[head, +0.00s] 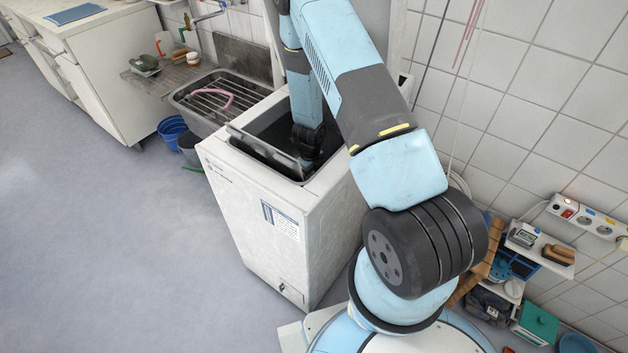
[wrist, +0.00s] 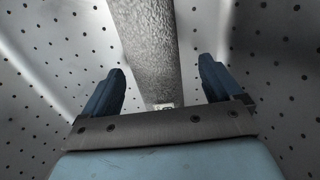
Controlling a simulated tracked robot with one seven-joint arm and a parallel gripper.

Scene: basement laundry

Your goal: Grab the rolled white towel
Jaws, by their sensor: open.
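The rolled towel (wrist: 145,40) shows in the wrist view as a pale, textured roll, running from the top edge down between the fingers, inside a perforated metal drum (wrist: 270,60). My gripper (wrist: 160,85) is open, with one blue finger on each side of the roll. In the head view my arm reaches down into the open top of the white washing machine (head: 265,225). The towel is hidden there, and so are the fingertips.
The machine's raised lid (head: 262,150) stands close to my arm on its left. A metal sink (head: 190,97) with a pink hose is behind left. Shelves (head: 540,245) and a power strip (head: 590,218) are at the right wall. The floor at left is clear.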

